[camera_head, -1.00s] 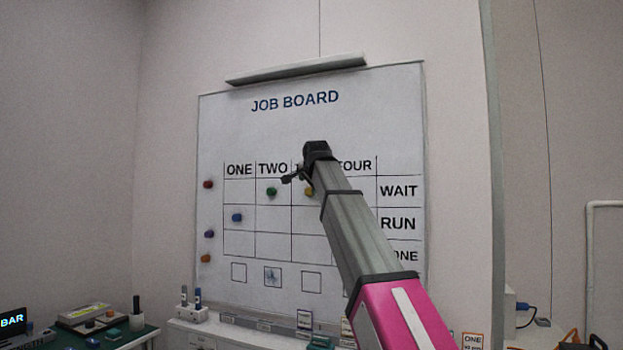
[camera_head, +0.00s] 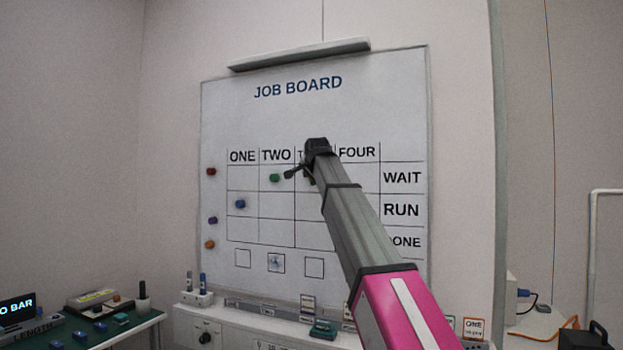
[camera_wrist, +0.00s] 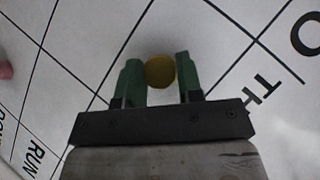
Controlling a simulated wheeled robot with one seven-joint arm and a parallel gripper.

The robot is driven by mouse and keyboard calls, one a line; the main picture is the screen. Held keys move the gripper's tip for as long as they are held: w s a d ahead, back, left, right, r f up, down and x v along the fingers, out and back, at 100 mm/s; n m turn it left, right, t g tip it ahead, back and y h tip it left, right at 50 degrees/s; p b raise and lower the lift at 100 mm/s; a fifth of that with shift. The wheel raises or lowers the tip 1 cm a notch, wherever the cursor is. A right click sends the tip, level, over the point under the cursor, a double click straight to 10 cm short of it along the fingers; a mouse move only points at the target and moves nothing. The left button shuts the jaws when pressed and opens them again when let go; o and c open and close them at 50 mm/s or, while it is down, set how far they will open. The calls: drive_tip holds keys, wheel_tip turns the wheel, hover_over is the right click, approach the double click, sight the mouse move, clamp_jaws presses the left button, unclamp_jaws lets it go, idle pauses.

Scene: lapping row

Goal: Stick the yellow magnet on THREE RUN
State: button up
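The yellow magnet (camera_wrist: 160,72) shows in the wrist view between the two green fingertips of my gripper (camera_wrist: 160,78), which touch it on both sides. The white job board (camera_head: 290,120) is close behind it. In the head view my gripper (camera_head: 297,172) is at the THREE column, about level with the WAIT row, and the magnet is hidden there. The THREE heading is mostly covered by my arm. The THREE RUN cell (camera_head: 307,205) is one row below and partly hidden by my arm; no magnet shows on its visible part.
A green magnet (camera_head: 275,178) is in TWO WAIT and a blue one (camera_head: 240,204) in ONE RUN. Red (camera_head: 211,171), purple (camera_head: 212,220) and orange (camera_head: 210,244) magnets sit along the left edge. A cabinet (camera_head: 240,331) with small items stands below the board.

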drive_tip(key=shift+s+a, duration=0.3)
drive_tip(key=shift+s, duration=0.45)
drive_tip(key=shift+s+a, duration=0.25)
drive_tip(key=shift+s, duration=0.45)
idle(0.3)
drive_tip(key=shift+s+a, duration=0.35)
drive_tip(key=shift+s, duration=0.6)
drive_tip(key=shift+s+a, duration=0.3)
drive_tip(key=shift+s, duration=0.6)
drive_tip(key=shift+s+a, duration=0.35)
drive_tip(key=shift+s, duration=0.6)
